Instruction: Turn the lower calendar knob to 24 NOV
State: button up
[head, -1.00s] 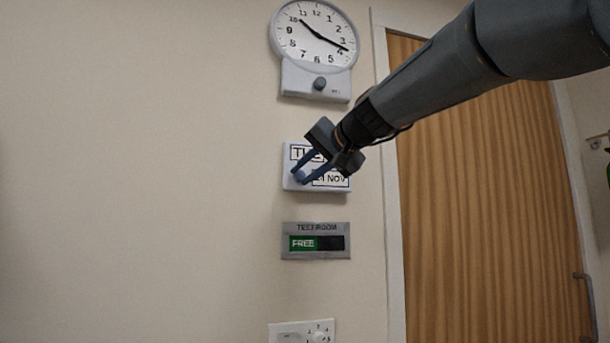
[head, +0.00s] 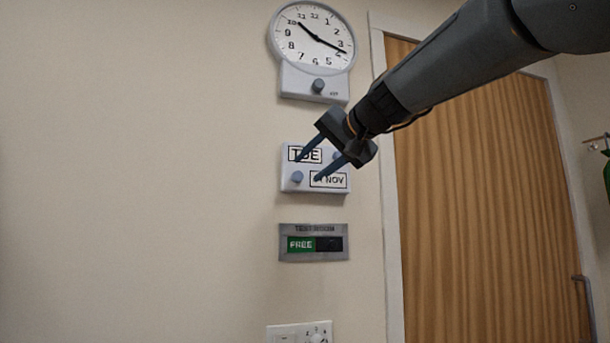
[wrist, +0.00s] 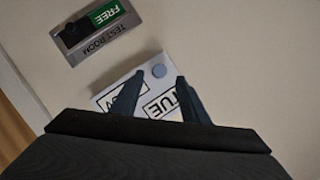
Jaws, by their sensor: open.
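The white calendar box (head: 287,186) hangs on the wall, with a TUE window at the top and a date window (head: 336,180) at the lower right. The date ends in NOV; its digits are partly covered by a finger. The lower knob (head: 297,177), round and blue-grey, is at the lower left; it also shows in the wrist view (wrist: 159,71). My gripper (head: 308,170) is open and empty in front of the calendar, its fingertips apart from the lower knob. In the wrist view, the knob shows beyond and between the fingertips (wrist: 160,80).
An upper knob (head: 337,156) is partly hidden behind my gripper. A wall clock (head: 312,40) with its own knob (head: 318,86) hangs above. A TEST ROOM sign (head: 314,256) reading FREE and a dial panel (head: 283,334) are below. A wooden door (head: 480,200) is at right.

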jog(key=v, duration=0.3)
jog(key=shift+s, duration=0.2)
dwell(0.3)
jog(key=s+d+f+g+h, duration=0.1)
jog(key=d+f+g+h, duration=0.15)
jog(key=f, duration=1.05)
jog(key=s+d+f+g+h, duration=0.1)
jog(key=d+f+g, duration=0.15)
jog(key=f, duration=1.05)
jog(key=s+d+f+g+h, duration=0.1)
jog(key=d+f+h, duration=0.15)
jog(key=f, duration=1.15)
jog(key=s+d+f+n+g+h, duration=0.1)
jog(key=s+d+f+g, duration=0.2)
jog(key=s+f, duration=0.8)
jog(key=s+d+f+n+g+h+p, duration=0.1)
jog(key=s+d+f+g, duration=0.2)
jog(key=s+f, duration=0.9)
jog(key=shift+s+d+f+g, duration=0.2)
jog(key=shift+d+f+g, duration=0.1)
jog(key=shift+d+f, duration=0.5)
